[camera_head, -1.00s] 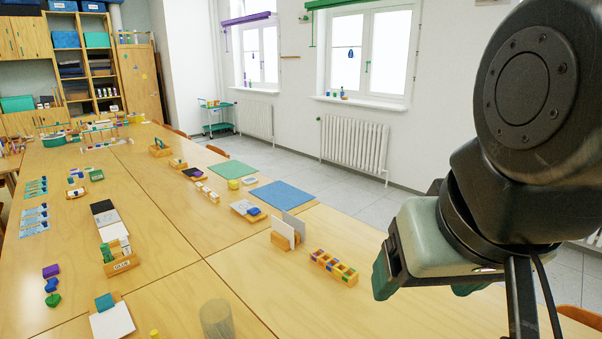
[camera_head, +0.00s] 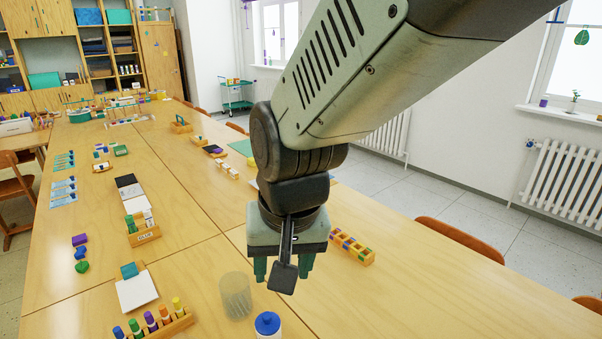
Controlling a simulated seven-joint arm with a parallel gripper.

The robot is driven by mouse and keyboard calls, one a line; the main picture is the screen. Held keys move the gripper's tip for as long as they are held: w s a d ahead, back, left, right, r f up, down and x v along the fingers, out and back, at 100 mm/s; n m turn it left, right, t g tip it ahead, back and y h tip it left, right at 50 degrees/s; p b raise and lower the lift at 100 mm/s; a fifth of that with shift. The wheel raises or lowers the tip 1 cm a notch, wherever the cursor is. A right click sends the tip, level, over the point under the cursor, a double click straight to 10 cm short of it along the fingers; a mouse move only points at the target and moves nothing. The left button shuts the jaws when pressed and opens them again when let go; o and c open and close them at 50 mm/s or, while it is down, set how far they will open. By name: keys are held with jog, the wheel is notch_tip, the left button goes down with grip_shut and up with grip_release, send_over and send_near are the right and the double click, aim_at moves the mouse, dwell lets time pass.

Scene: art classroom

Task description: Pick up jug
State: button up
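I see nothing that I can clearly name a jug. The nearest candidate is a grey, see-through cylinder (camera_head: 236,297) standing upright on the table in the lower middle; I make out no handle or spout. A white bottle with a blue cap (camera_head: 267,324) stands just right of it, cut off by the bottom edge. My gripper (camera_head: 284,267) points down over the table, above and right of the cylinder in the picture. Its two green fingers are spread apart, with nothing visible between them. A dark part of my arm hangs in front of it.
A wooden block with several coloured pegs (camera_head: 152,324) stands left of the cylinder, near a white card holder (camera_head: 136,290). A row of coloured compartments (camera_head: 352,246) lies right of my gripper. The table's right front (camera_head: 430,295) is clear.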

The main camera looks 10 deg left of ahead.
jog(key=s+a+f+n, duration=0.1)
jog(key=s+a+f, duration=0.2)
jog(key=a+f, duration=0.2)
jog(key=s+a+f+n+g+h, duration=0.1)
jog(key=s+a+f, duration=0.3)
jog(key=f, duration=0.4)
jog(key=s+a+f+n+g, duration=0.1)
jog(key=s+a+f, duration=0.2)
jog(key=a+f, duration=0.3)
jog(key=shift+s+a+f+h, duration=0.2)
jog(key=shift+a+f+h, duration=0.15)
jog(key=shift+a, duration=0.2)
notch_tip(320, 180, down, 5)
jog(key=shift+r, duration=0.1)
jog(key=shift+w+d+f, duration=0.1)
jog(key=shift+w+f, duration=0.05)
jog(key=shift+f, duration=1.35)
jog(key=shift+w+d+f, duration=0.1)
jog(key=shift+w+f, duration=0.05)
jog(key=shift+f, duration=1.3)
grip_shut()
